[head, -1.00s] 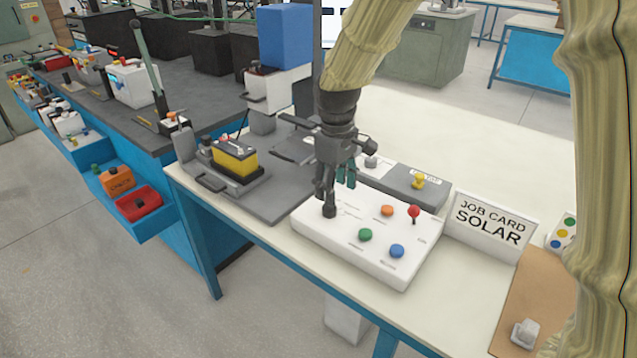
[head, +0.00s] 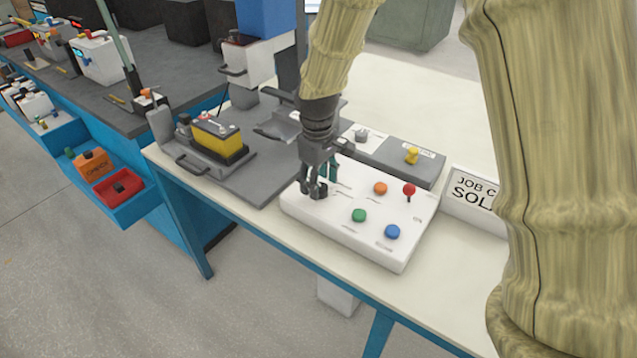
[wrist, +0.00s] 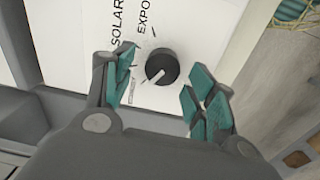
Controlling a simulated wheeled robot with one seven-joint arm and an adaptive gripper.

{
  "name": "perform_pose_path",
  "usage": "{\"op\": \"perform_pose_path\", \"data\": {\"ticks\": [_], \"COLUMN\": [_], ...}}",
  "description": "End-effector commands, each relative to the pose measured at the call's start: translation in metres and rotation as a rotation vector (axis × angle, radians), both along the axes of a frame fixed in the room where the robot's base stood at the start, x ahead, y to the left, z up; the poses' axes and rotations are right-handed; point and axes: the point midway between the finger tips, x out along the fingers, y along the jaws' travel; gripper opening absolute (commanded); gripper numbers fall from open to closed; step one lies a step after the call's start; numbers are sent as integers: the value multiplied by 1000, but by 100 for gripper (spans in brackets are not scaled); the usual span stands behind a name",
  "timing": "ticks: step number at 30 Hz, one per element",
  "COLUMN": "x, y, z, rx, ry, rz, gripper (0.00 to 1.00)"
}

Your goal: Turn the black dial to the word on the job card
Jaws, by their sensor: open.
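The black dial (wrist: 162,66) is on the white panel (head: 345,240), with a white pointer line towards its lower left in the wrist view. In the head view my gripper (head: 317,188) is over the panel's left part. The job card (head: 470,192) reads "JOB C… SOL…", its right part hidden by my arm.
The panel also has orange (head: 380,188), green (head: 359,215) and blue (head: 392,232) buttons and a red-topped lever (head: 409,189). A grey box with a yellow knob (head: 411,155) stands behind it. A yellow-and-black battery (head: 217,140) sits to the left.

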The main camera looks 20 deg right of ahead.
Motion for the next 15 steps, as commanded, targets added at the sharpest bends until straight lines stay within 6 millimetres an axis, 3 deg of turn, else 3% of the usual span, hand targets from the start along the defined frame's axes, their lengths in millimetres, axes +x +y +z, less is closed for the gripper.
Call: {"op": "perform_pose_path", "data": {"ticks": [6,15], "x": [1,1], "y": [-1,-1], "z": [-13,-14], "rx": [0,0], "ry": [2,1], "rz": [-1,-1], "gripper": [56,56]}}
